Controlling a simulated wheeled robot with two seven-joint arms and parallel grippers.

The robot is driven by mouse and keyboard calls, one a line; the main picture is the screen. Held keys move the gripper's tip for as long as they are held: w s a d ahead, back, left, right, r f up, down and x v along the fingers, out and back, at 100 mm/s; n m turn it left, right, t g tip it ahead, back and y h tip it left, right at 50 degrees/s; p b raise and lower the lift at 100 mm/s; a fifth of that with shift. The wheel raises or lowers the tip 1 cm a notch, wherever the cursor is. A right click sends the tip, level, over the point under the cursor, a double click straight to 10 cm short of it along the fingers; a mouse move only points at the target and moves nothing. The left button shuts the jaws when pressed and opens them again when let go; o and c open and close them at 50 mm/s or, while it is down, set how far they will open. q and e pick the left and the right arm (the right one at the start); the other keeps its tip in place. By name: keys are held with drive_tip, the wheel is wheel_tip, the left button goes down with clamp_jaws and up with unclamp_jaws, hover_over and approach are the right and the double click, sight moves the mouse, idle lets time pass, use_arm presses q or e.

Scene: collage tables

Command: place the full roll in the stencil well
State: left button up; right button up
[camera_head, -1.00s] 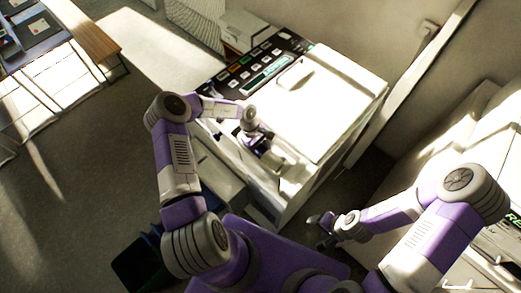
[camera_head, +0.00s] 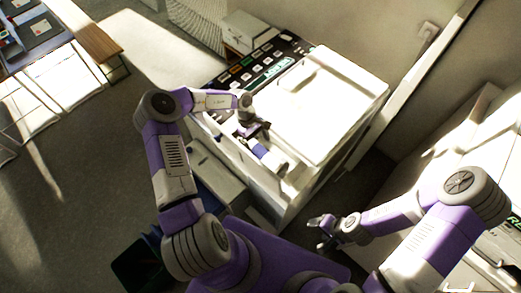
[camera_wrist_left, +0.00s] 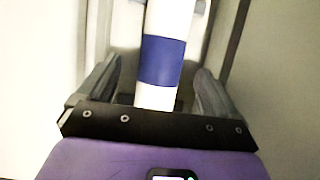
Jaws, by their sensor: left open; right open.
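The roll (camera_head: 270,155), white with a blue band, lies in a recess that looks like the stencil well, along the near front side of the white duplicator (camera_head: 325,110). In the left wrist view the roll (camera_wrist_left: 163,60) runs lengthwise between pale walls. My left gripper (camera_head: 256,130) is just beyond the roll's upper-left end in the head view. Its fingers (camera_wrist_left: 155,85) are open, one on each side of the roll with gaps between. My right gripper (camera_head: 320,226) is open and empty, low in front of the machine's right side.
The duplicator's dark button panel (camera_head: 262,65) is behind my left gripper. A dark bin (camera_head: 140,262) stands on the floor at lower left. A wooden-edged table (camera_head: 98,42) is at the far left. Another pale machine (camera_head: 495,120) is at the right. Open floor lies left.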

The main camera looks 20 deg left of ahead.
use_arm(q)
drive_tip(key=v, duration=0.6)
drive_tip(key=shift+a+r, duration=0.1)
drive_tip(key=shift+r, duration=0.15)
